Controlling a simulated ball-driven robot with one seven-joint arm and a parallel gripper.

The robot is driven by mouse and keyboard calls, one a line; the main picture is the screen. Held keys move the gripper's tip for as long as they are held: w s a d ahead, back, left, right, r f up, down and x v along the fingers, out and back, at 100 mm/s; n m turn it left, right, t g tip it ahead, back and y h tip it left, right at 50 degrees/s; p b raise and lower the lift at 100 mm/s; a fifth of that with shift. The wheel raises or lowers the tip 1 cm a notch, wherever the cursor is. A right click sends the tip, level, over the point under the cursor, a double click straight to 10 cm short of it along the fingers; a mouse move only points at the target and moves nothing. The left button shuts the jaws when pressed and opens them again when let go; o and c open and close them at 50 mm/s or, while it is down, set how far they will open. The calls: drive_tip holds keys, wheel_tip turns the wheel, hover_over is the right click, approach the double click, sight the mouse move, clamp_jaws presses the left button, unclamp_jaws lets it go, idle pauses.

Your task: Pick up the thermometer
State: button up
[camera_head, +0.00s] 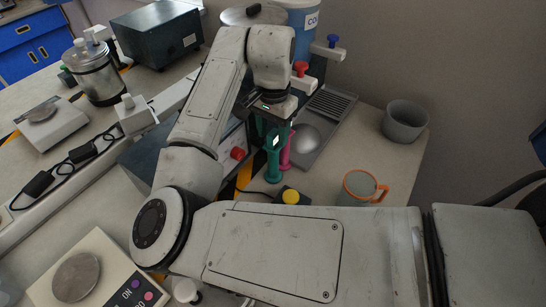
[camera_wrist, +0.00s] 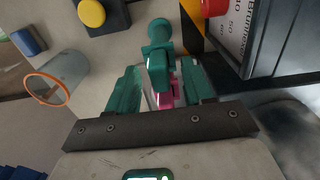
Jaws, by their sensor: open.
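A teal, rounded-ended item (camera_head: 273,168) stands at the middle of the head view, just below my gripper (camera_head: 273,138). It also shows in the wrist view (camera_wrist: 158,32), with its near part between my fingers. A pink item (camera_head: 285,153) is close behind it and shows low between the fingers in the wrist view (camera_wrist: 166,95). I cannot tell for sure which of the two is the thermometer. My gripper's teal fingers are apart, one on each side of the teal item. Whether they touch it is hidden.
A yellow button on a dark box (camera_head: 291,196) and a grey cup with an orange rim (camera_head: 358,188) stand nearby. A metal tray (camera_head: 328,120) lies behind, with a grey bowl (camera_head: 404,121) to the right. A box with a red knob (camera_head: 237,153) is close on the left.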

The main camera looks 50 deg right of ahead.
drive_tip(key=shift+f, duration=0.7)
drive_tip(key=shift+c, duration=0.4)
clamp_jaws()
